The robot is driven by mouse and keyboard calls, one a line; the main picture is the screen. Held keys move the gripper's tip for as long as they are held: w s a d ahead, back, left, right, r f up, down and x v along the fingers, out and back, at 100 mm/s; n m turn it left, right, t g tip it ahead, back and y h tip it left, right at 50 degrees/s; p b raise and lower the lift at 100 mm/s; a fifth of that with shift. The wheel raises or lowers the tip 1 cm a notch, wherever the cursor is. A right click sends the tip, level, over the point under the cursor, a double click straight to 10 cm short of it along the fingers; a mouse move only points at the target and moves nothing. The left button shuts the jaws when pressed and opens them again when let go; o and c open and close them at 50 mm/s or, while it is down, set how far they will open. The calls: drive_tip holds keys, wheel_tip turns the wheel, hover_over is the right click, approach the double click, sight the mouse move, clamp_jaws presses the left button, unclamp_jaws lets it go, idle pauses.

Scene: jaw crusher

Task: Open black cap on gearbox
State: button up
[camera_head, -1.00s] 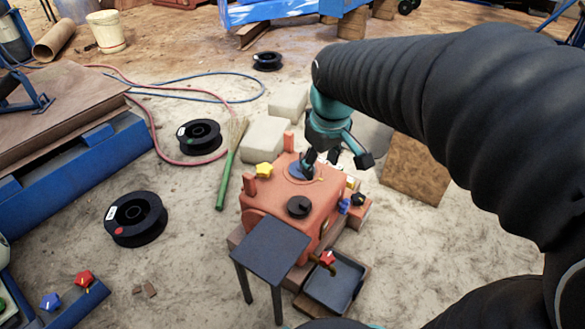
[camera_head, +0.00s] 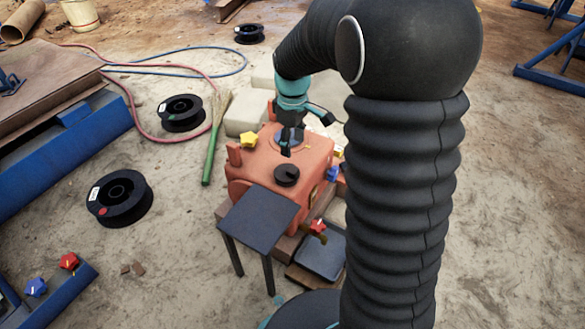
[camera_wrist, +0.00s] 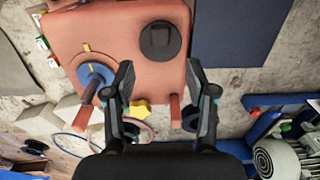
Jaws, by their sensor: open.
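My gripper (camera_head: 287,148) is above the gearbox top, behind the cap in the head view. In the wrist view its fingers (camera_wrist: 163,82) are spread and empty, with the cap beyond and between them, apart from both.
A yellow star knob (camera_head: 249,139) and upright orange posts stand on the gearbox near my fingers. A blue knob (camera_head: 332,174) and a red knob (camera_head: 317,226) are at its side. A dark stand (camera_head: 258,219) and a tray (camera_head: 321,252) are in front. Black spools lie left.

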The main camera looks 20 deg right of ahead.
sight(293, 169)
wheel_tip(293, 169, down, 10)
drive_tip(key=shift+r+b, duration=0.15)
drive_tip(key=shift+b, duration=0.7)
clamp_jaws()
